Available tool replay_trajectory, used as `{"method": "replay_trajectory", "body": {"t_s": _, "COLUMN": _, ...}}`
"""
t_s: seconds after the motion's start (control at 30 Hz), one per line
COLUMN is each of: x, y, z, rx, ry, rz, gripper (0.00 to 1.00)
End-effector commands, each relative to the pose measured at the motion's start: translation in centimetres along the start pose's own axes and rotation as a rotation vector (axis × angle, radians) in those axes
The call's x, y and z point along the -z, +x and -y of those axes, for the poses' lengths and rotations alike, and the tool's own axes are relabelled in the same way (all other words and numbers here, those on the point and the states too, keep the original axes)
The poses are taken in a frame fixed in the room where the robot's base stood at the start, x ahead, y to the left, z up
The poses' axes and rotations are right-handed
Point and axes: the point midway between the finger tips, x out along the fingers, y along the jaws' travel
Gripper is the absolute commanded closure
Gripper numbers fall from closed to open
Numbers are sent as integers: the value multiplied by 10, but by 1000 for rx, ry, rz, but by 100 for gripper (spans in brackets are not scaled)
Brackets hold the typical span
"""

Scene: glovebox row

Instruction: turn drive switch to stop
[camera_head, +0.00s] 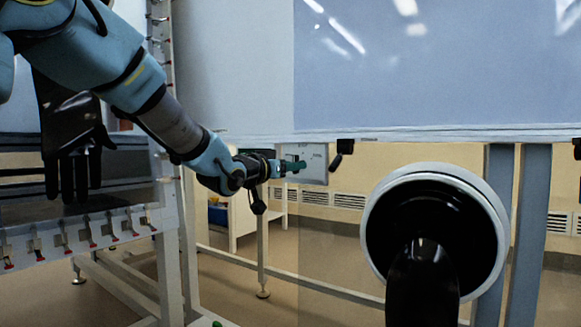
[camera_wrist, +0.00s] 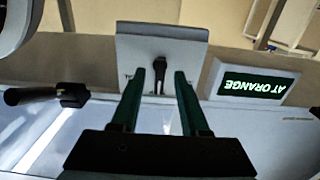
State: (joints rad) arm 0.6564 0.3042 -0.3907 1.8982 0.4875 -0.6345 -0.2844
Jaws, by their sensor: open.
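The drive switch is a small dark knob (camera_wrist: 158,65) on a light grey plate (camera_wrist: 135,42) in the wrist view. My gripper (camera_wrist: 159,77) is open, with its two green fingers pointing at the plate. The knob shows between the fingertips; I cannot tell whether they touch it. In the head view my gripper (camera_head: 301,165) is at the left face of the grey switch box (camera_head: 316,164) under the glovebox edge. The knob is hidden there, and its marks are too small or covered to read.
A black handle (camera_wrist: 42,95) juts out on the other side. In the head view, a black glove port (camera_head: 430,235) stands at right and a black glove (camera_head: 72,140) hangs at left.

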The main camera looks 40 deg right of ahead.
Motion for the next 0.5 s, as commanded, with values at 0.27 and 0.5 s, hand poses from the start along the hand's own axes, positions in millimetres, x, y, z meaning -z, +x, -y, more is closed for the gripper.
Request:
{"method": "replay_trajectory", "body": {"t_s": 0.27, "x": 3, "y": -30, "z": 1, "rx": 3, "ry": 1, "rz": 1, "gripper": 55}}
{"method": "replay_trajectory", "body": {"t_s": 0.5, "x": 3, "y": -78, "z": 1, "rx": 3, "ry": 1, "rz": 1, "gripper": 55}}
